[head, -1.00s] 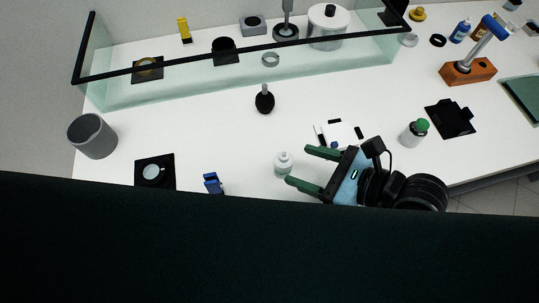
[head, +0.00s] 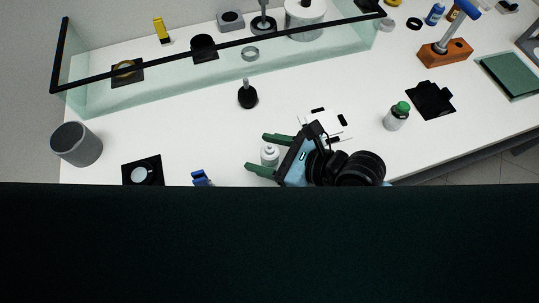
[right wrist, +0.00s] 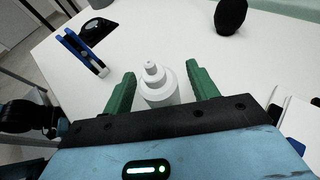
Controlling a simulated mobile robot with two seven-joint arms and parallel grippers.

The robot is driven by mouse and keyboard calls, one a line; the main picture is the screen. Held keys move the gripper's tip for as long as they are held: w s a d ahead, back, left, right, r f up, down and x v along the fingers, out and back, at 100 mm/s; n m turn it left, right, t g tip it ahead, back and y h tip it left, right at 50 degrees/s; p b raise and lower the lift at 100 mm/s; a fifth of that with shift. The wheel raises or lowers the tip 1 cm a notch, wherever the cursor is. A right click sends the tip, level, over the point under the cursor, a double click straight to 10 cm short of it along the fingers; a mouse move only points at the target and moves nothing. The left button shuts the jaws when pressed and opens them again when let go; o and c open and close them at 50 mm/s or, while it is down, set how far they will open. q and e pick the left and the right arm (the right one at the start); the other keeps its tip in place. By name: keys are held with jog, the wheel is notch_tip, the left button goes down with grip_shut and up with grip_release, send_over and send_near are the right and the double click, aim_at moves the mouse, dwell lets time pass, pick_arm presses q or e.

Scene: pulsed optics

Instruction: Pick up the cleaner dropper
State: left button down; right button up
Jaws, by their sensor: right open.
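The cleaner dropper appears to be the small white bottle with a narrow nozzle (head: 269,155), upright on the white table. In the right wrist view the bottle (right wrist: 158,88) stands between the two green fingers. My right gripper (head: 257,152) is open around it, one finger on each side; it also shows in the right wrist view (right wrist: 160,75). The bottle's lower part is hidden by the gripper body in the wrist view. My left gripper is not in view.
White and black flat pieces (head: 330,120) are just behind the gripper. A blue clip-like item (head: 201,178) and a black mount (head: 142,171) are left. A black-framed glass barrier (head: 220,75) stands behind.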

jog(key=shift+w+a+f, duration=0.15)
jog(key=shift+w+a, duration=0.05)
jog(key=shift+a, duration=0.15)
jog(key=c, duration=1.2)
jog(key=shift+o, duration=0.2)
